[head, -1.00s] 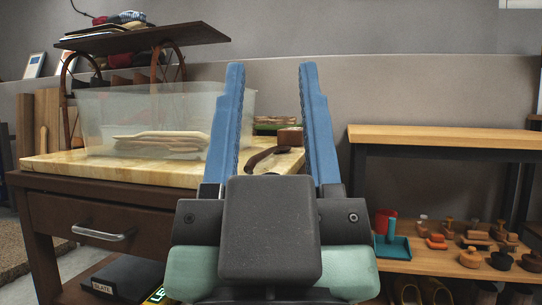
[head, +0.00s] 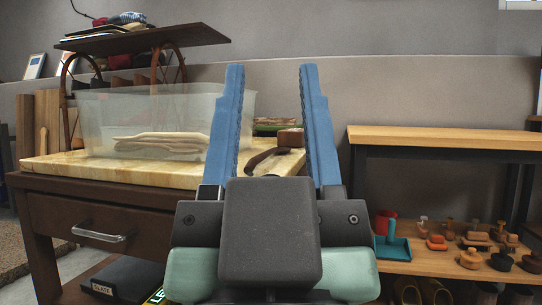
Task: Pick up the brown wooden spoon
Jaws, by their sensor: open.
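A dark brown, curved, spoon-like piece (head: 264,157) lies near the right end of the wooden table top (head: 60,170). No contact with the piece shows.
A clear plastic bin (head: 110,105) with flat wooden pieces (head: 165,140) stands on the table. A brown block (head: 290,137) lies behind the spoon-like piece. A wooden shelf unit (head: 440,140) at right holds small items and a teal dustpan (head: 392,243) low down.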

